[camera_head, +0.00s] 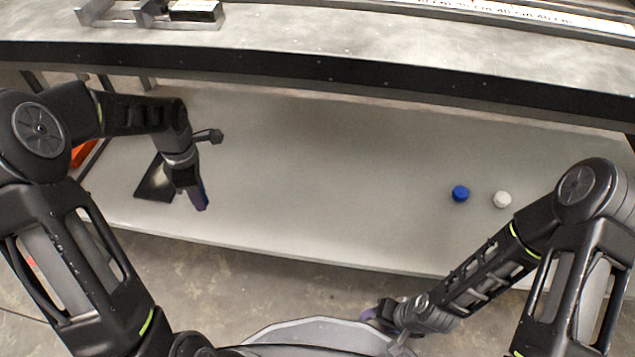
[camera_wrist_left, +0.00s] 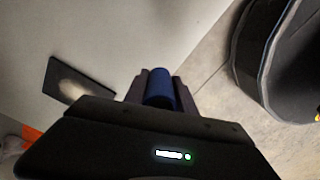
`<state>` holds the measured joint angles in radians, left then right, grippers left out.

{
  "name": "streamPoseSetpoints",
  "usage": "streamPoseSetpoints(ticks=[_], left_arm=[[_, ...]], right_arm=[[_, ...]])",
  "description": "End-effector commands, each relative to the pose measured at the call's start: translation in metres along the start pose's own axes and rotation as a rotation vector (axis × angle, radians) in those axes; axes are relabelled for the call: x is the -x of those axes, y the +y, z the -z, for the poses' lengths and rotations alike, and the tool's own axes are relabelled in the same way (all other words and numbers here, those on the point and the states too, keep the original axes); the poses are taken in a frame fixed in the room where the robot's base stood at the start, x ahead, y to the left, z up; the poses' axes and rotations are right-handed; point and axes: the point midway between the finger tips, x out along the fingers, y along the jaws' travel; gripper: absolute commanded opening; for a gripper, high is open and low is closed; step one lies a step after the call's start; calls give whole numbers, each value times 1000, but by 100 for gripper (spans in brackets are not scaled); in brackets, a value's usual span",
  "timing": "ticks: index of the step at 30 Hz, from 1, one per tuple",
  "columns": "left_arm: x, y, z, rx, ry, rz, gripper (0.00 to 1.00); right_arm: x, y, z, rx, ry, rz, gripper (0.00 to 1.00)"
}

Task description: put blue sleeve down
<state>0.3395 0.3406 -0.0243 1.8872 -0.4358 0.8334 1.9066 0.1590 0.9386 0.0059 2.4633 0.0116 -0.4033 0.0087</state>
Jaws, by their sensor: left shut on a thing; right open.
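My left gripper (camera_head: 200,203) is over the left part of the white table, near its front edge. It is shut on a blue sleeve (camera_wrist_left: 159,88), which shows between the two fingers in the left wrist view. In the head view only a bit of blue shows at the fingertips. I cannot tell whether the sleeve touches the table. A dark flat plate (camera_head: 156,183) lies on the table just left of the gripper; it also shows in the left wrist view (camera_wrist_left: 78,80). My right gripper (camera_head: 372,314) is open, low in front of the table, away from the sleeve.
A blue round piece (camera_head: 460,193) and a white round piece (camera_head: 502,199) stand on the right part of the white table (camera_head: 310,180). The table's middle is clear. A raised shelf with a dark front edge (camera_head: 330,78) runs along the back. Something orange (camera_head: 84,153) is at the far left.

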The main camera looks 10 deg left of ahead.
Motion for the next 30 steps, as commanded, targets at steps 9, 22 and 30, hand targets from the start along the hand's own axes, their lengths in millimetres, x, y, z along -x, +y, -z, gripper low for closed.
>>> streamPoseSetpoints(ticks=[9,22,30], left_arm=[[0,0,0,0,0,0,0],[-24,0,0,1,0,2,0],[-51,0,0,0,0,0,0]], right_arm=[[0,0,-1,0,-2,0,57],[-12,4,0,-1,1,1,57],[-20,8,2,-3,3,3,57]])
